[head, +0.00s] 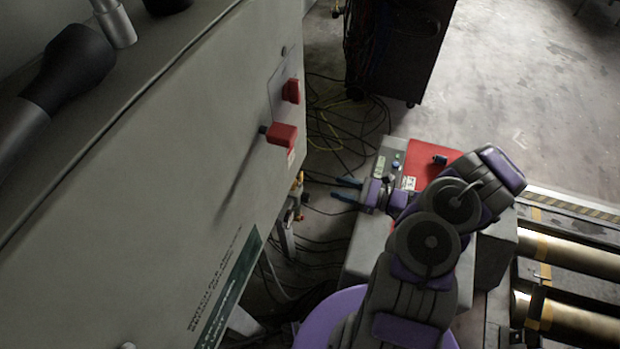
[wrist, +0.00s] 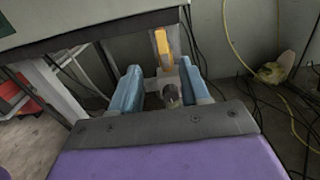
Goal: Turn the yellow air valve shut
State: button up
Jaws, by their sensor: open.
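The yellow air valve handle (wrist: 162,47) stands upright in the wrist view, just beyond and between my fingertips. Below it is a grey metal valve body or fitting (wrist: 168,88), partly between the blue fingers. My gripper (wrist: 160,80) is open around that space, with nothing visibly clamped. In the head view the yellow valve (head: 297,188) shows small beside the big cabinet's lower right edge. My gripper (head: 346,189) is to the right of it there, with its blue fingers apart and pointing left.
A large grey cabinet (head: 150,170) with red switches (head: 282,134) fills the left. Loose black and yellow cables (head: 335,125) lie on the floor behind. A red-topped box (head: 425,160) stands behind my arm. Metal rollers (head: 575,255) lie at the right.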

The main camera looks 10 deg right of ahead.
aim_at(302, 176)
jog(key=b+x, duration=0.2)
jog(key=x, duration=0.9)
jog(key=shift+w+a, duration=0.1)
jog(key=shift+w, duration=0.1)
jog(key=shift+c, duration=0.4)
grip_shut()
